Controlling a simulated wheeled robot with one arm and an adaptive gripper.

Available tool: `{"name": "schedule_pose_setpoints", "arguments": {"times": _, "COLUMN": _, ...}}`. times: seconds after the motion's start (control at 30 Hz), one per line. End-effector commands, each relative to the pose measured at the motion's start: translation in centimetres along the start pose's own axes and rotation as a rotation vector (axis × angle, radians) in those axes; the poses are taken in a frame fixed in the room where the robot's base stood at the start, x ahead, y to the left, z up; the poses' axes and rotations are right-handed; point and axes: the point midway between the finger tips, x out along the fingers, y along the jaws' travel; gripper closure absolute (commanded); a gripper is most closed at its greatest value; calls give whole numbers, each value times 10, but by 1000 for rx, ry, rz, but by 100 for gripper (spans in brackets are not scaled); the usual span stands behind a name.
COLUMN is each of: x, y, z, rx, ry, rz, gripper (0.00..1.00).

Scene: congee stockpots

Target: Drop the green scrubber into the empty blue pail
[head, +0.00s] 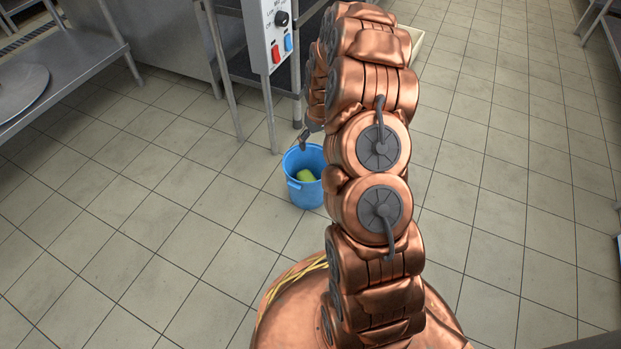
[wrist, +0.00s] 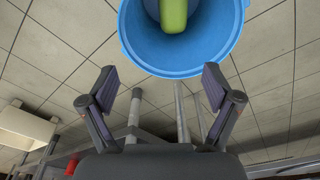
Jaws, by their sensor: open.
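The blue pail (head: 305,195) stands upright on the tiled floor, left of my arm in the head view. The green scrubber (head: 305,175) lies inside it, below the rim. In the wrist view the pail (wrist: 210,48) is at the top, cut by the frame edge, with the scrubber (wrist: 173,16) inside it. My gripper (wrist: 158,86) is open, its two fingers spread and nothing between them. The scrubber is apart from the fingers. In the head view my gripper (head: 306,140) shows just above the pail's far rim, partly hidden by my arm.
A steel stand with a control box (head: 278,35) rises behind the pail. A metal table (head: 60,75) is at the upper left. A pale crate (head: 416,40) sits partly behind my arm. The floor left and right of the pail is clear.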

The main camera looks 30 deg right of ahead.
Motion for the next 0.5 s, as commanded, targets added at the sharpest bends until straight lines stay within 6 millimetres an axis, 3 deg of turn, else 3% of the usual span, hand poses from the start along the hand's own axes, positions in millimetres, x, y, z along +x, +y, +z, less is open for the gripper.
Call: {"name": "schedule_pose_setpoints", "arguments": {"times": 0.5, "x": -83, "y": 0, "z": -2, "rx": 0, "ry": 6, "rz": 2, "gripper": 11}}
